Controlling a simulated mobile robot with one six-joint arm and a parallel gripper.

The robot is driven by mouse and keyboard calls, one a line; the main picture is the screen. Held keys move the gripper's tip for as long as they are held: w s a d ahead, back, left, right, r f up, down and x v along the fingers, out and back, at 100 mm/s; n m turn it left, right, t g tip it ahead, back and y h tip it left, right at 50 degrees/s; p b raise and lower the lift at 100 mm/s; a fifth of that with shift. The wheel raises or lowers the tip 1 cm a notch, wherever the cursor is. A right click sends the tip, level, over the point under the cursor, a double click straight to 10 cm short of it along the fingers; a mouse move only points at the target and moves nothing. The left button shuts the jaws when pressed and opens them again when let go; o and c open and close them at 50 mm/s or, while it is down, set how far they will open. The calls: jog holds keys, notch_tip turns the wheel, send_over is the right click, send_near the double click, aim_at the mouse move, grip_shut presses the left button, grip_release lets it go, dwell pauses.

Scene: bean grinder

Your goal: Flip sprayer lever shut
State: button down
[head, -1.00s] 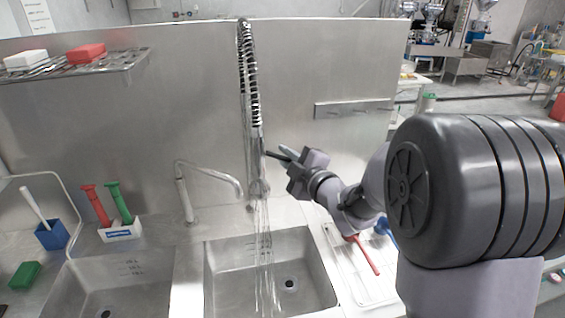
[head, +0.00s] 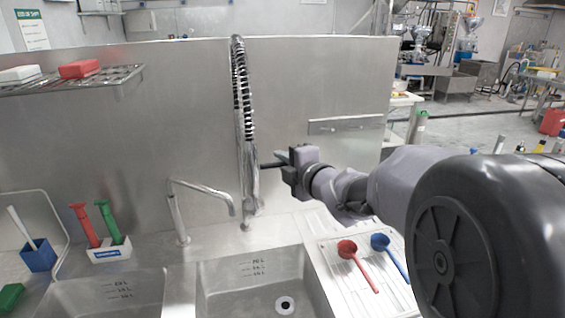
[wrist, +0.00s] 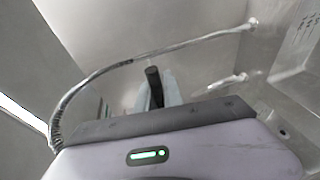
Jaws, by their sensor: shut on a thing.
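The sprayer (head: 250,170) hangs upright on its coiled hose (head: 241,85) in front of the steel splashback, above the back edge of the sink. Its black lever (head: 269,165) sticks out to the right, about level. My gripper (head: 284,160) is at the right of the sprayer, shut on the lever. In the wrist view the dark lever (wrist: 153,82) shows between my fingers (wrist: 160,95), its near part hidden by the gripper body. No water shows below the sprayer.
A bent faucet (head: 200,188) stands left of the sprayer. The right sink basin (head: 250,285) is empty below. A wire shelf (head: 90,80) is at upper left.

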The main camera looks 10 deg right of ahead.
jog(key=c, duration=1.5)
grip_release()
jog(key=p+v, duration=0.3)
jog(key=v, duration=1.4)
jog(key=shift+s+d+r, duration=0.1)
jog(key=shift+s, duration=0.05)
